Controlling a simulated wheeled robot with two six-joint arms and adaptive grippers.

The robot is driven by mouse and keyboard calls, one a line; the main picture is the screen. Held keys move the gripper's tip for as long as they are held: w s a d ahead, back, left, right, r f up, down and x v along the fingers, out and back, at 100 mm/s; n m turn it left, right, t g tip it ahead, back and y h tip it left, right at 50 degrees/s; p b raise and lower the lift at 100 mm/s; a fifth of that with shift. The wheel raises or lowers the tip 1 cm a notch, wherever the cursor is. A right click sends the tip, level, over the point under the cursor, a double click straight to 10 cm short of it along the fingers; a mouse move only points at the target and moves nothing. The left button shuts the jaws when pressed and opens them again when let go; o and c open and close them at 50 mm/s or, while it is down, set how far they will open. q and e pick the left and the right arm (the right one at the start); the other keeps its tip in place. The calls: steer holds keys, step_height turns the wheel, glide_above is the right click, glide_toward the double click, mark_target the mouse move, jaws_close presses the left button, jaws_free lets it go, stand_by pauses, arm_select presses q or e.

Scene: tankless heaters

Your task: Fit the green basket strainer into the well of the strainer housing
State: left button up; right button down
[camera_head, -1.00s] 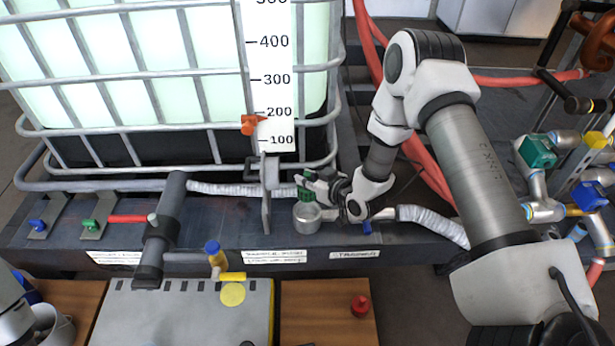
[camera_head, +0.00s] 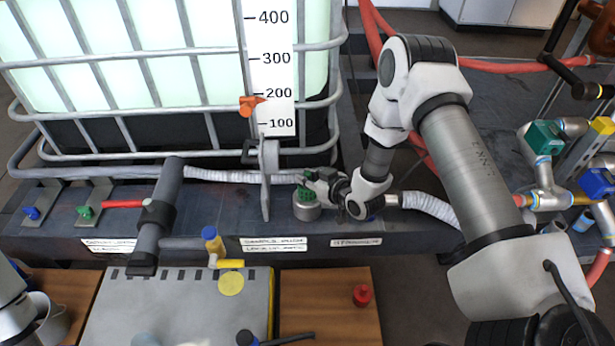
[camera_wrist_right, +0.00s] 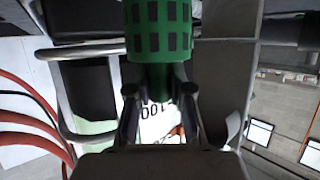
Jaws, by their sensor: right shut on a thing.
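The green basket strainer (camera_head: 303,194) is upright at the mouth of the strainer housing (camera_head: 307,212), a short grey round cup on the dark bench. Its lower part is hidden at the rim, so I cannot tell how deep it sits. My right gripper (camera_head: 318,184) comes in from the right and is shut on the strainer's top. In the right wrist view the slotted green basket (camera_wrist_right: 160,28) is at the top of the picture, its stem between the two fingers of my right gripper (camera_wrist_right: 158,82). The housing cannot be made out there.
A grey upright plate (camera_head: 266,190) stands just left of the housing. A ribbed white hose (camera_head: 430,208) runs on the right. The caged tank (camera_head: 110,60) rises behind. A grey case (camera_head: 180,300) and a red knob (camera_head: 361,295) are in front.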

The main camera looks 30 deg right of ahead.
mark_target(314, 196)
steer(key=shift+p, duration=0.5)
stand_by(0.9)
steer(key=shift+f+b, duration=2.15)
steer(key=shift+f, duration=1.15)
steer(key=c, duration=1)
jaws_free()
steer(key=shift+o, duration=0.2)
steer(key=v, duration=1.2)
